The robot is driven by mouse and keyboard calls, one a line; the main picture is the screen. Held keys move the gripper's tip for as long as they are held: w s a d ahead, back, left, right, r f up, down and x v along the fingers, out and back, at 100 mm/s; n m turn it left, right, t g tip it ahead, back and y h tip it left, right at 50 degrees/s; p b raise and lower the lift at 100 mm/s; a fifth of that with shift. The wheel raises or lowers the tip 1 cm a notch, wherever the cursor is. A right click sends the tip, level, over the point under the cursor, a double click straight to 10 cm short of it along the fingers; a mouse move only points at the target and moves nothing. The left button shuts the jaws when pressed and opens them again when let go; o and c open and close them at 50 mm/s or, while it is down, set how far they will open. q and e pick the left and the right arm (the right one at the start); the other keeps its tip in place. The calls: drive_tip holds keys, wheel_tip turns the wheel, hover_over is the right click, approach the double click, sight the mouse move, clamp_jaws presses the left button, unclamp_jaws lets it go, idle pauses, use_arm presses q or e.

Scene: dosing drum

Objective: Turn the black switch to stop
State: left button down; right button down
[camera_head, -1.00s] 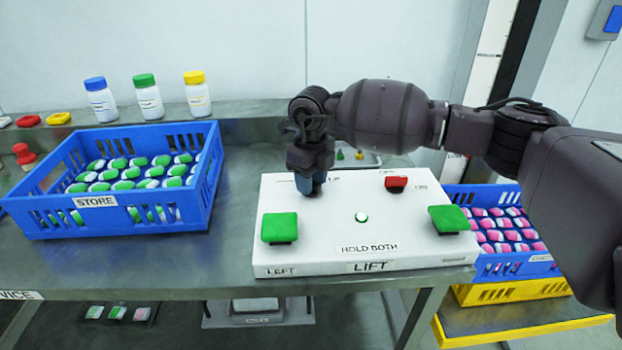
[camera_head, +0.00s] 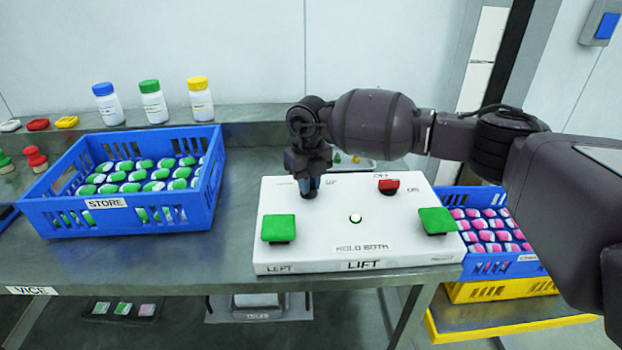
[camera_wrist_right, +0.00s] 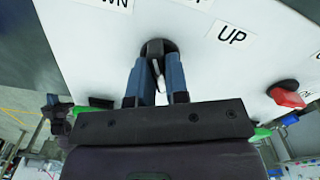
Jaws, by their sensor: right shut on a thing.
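The black switch (camera_wrist_right: 158,47) is a round dark knob with a white pointer on the white LIFT box. My right gripper (camera_wrist_right: 157,88) points down at it, its two blue fingers shut around the grip of the switch. In the wrist view the pointer shows between the fingers, and the UP label (camera_wrist_right: 232,34) is to the right, with a partly cut-off label ending in "WN" to the left. In the head view the right gripper (camera_head: 311,187) is at the box's back left and hides most of the switch. My left gripper is not seen.
The LIFT box (camera_head: 325,225) also carries two green buttons (camera_head: 279,228) (camera_head: 437,221), a red switch (camera_head: 389,185) and a small white light (camera_head: 355,218). A blue STORE crate (camera_head: 130,218) stands left. Another blue crate (camera_head: 515,268) sits on a yellow one at right.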

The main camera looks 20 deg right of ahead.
drive_tip(key=shift+r+m+p, duration=0.45)
drive_tip(key=shift+m+p, duration=0.15)
drive_tip(key=shift+m, duration=0.3)
drive_tip(key=shift+f+m+p, duration=0.1)
drive_tip(key=shift+m+p, duration=0.5)
drive_tip(key=shift+m, duration=0.2)
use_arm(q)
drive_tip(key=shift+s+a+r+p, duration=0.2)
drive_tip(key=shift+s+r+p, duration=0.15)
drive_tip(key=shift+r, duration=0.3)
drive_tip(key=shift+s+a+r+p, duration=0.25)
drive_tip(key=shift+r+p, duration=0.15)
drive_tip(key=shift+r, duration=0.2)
use_arm(e)
drive_tip(key=shift+f+m, duration=0.2)
drive_tip(key=shift+m, duration=0.8)
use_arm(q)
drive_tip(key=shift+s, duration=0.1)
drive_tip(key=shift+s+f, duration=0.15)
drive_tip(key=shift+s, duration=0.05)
use_arm(e)
drive_tip(key=c, duration=1.1)
unclamp_jaws()
drive_tip(key=shift+f, duration=0.1)
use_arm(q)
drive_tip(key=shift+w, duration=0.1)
